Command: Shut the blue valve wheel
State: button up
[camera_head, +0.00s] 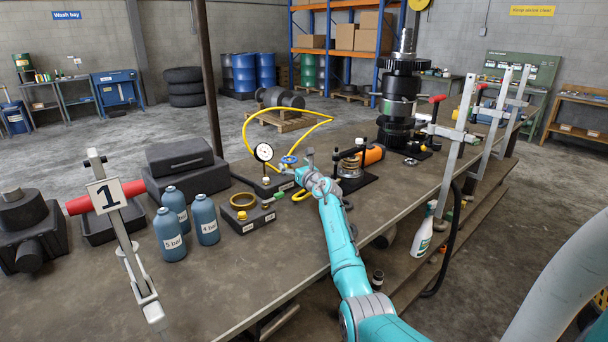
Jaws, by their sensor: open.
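The blue valve wheel (289,160) is small and sits on the test stand below and right of a round white pressure gauge (263,152). A yellow hose loops up behind it. My teal arm reaches in from the lower right, and my gripper (296,171) is at the wheel, just to its right and in front in the picture. The fingertips are small and partly hidden by the wrist. The gripper is open; I cannot tell whether it touches the wheel.
The dark base plate (262,184) holds the gauge. Blue bottles (169,234) and a block with a brass ring (243,201) stand to the left. A spring fixture (350,167) and orange cylinder (373,154) stand to the right. The front middle of the bench (290,255) is clear.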

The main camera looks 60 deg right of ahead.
jog(key=v, duration=0.8)
jog(key=shift+s, duration=0.3)
dwell(0.3)
